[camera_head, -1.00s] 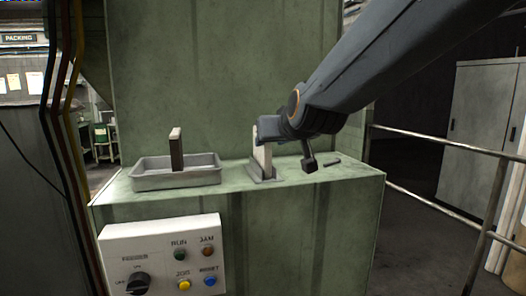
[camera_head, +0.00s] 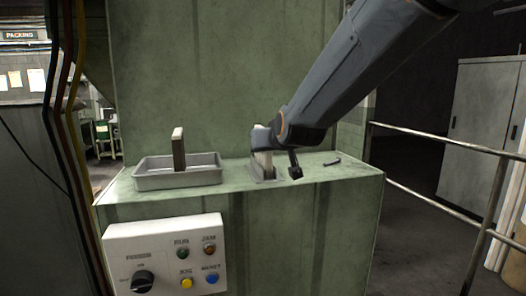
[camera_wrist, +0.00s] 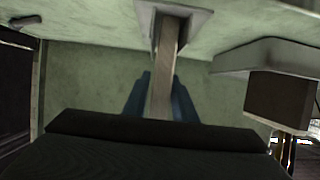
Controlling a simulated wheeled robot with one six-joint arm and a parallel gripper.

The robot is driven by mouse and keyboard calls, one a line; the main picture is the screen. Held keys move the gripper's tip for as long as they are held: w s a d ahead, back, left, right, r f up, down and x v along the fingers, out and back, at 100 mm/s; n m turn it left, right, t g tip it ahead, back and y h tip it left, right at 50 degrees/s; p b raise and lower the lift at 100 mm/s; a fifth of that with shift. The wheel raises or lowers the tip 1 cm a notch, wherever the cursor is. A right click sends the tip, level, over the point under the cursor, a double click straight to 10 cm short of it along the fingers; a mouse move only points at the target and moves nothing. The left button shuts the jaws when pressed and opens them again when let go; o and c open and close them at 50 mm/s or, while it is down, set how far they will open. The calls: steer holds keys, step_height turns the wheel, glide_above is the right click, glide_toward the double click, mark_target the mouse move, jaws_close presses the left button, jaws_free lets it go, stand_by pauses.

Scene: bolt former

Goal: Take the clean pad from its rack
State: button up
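The pale pad (camera_head: 265,166) stands upright in its small grey rack (camera_head: 277,178) on the green machine ledge. The pad (camera_wrist: 166,45) and rack (camera_wrist: 203,27) also show in the wrist view. My gripper (camera_head: 265,143) is at the upper part of this pad. In the wrist view my two blue fingers (camera_wrist: 161,90) lie one on each side of the pad, very close to its faces. I cannot tell whether they press on it. The pad's upper part is partly hidden by my gripper in the head view.
Left of the rack, a grey tray (camera_head: 152,182) holds an upright dark pad (camera_head: 179,151); this pad (camera_wrist: 281,101) shows at right in the wrist view. A small dark bar (camera_head: 332,162) lies on the ledge at right. A control panel (camera_head: 165,258) is below; a railing (camera_head: 440,140) stands at right.

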jaws_close()
steer(key=shift+r, duration=0.1)
